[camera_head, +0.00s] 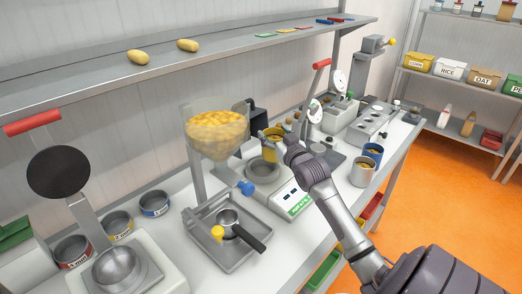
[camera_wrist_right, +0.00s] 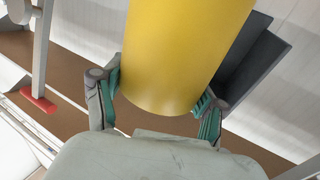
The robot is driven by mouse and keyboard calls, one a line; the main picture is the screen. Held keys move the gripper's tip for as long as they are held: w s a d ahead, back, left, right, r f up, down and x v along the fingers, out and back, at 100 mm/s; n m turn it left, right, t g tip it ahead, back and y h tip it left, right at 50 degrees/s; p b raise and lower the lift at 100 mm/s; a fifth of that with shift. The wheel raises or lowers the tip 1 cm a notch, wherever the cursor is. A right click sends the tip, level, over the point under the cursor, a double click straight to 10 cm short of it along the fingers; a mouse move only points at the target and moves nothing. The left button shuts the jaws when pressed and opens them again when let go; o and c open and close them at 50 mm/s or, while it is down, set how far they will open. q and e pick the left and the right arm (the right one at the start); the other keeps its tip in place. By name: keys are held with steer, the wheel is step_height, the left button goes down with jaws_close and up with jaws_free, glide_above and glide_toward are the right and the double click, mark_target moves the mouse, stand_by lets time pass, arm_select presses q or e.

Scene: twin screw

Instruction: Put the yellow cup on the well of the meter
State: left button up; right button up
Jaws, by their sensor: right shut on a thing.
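The yellow cup (camera_head: 268,153) is in my right gripper (camera_head: 275,137), just above or behind the meter's well in the head view; which of the two I cannot tell. The right wrist view shows the yellow cup (camera_wrist_right: 185,50) large between the two teal-padded fingers (camera_wrist_right: 160,105), with the gripper shut on it. The meter (camera_head: 292,203) is a pale box with a green-marked front. Its round grey well (camera_head: 263,171) is on top and looks empty. My right arm reaches in from the lower right. My left gripper is out of view.
A clear hopper (camera_head: 216,130) of yellow pieces stands left of the meter. A metal tray (camera_head: 205,249) with a black-handled scoop lies in front of it. A blue cup (camera_head: 373,152) and a grey cup (camera_head: 362,174) stand to the right. A shelf (camera_head: 230,55) runs above.

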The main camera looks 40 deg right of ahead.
mark_target(266, 154)
steer(key=w+a+f, duration=0.1)
steer(key=w+a, duration=0.1)
steer(key=a, duration=0.1)
steer(key=shift+f, duration=0.4)
step_height(266, 154, down, 4)
steer(key=shift+r+p, duration=0.1)
steer(key=shift+p, duration=0.55)
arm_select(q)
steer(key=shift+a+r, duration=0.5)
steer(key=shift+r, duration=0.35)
arm_select(e)
steer(key=shift+f, duration=0.25)
steer(key=shift+f, duration=0.2)
steer(key=o, duration=1.2)
steer(key=shift+r, duration=0.15)
